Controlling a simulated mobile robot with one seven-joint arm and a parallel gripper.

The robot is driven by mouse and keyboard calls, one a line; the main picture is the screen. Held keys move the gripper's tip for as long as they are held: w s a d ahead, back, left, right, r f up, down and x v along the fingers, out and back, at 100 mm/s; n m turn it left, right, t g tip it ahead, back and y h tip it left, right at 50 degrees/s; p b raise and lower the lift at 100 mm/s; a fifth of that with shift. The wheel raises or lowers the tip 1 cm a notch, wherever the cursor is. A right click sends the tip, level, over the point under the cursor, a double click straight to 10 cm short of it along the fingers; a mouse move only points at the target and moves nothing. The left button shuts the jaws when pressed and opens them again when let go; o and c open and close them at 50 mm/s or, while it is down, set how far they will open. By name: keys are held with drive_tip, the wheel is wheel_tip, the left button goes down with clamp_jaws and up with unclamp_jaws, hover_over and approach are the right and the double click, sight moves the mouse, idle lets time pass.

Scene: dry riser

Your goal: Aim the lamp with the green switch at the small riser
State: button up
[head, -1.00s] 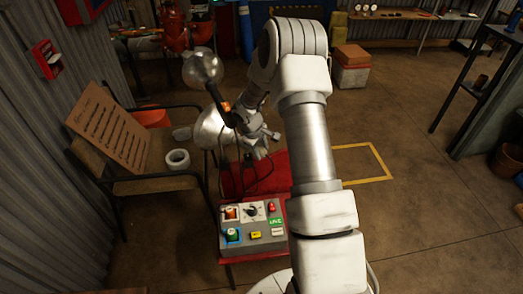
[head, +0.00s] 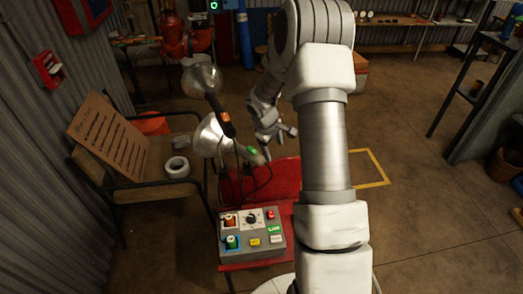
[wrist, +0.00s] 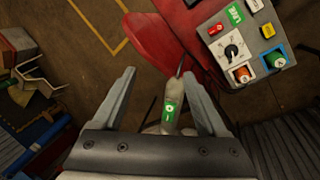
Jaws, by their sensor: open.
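The lamp with the green switch has a silver bowl-shaped head (head: 210,136) and a pale handle with the green switch (head: 252,151), above the red bench. In the wrist view its handle (wrist: 171,104) lies between the spread fingers, the green switch facing the camera; I cannot tell how far below the fingers it is. My gripper (head: 272,138) is open, right beside the handle. Its open fingers also show in the wrist view (wrist: 159,75). Red pipework (head: 186,40) stands at the back left; I cannot tell whether it is the small riser.
A second lamp (head: 201,80) with an orange switch stands close behind. A grey control box (head: 252,235) sits on the red bench (head: 285,178), with loose cables near.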

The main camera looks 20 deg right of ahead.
drive_tip(key=s+d+r+p, duration=0.1)
drive_tip(key=s+d+r, duration=0.3)
drive_tip(key=shift+s+d, duration=0.35)
drive_tip(key=shift+s, duration=0.05)
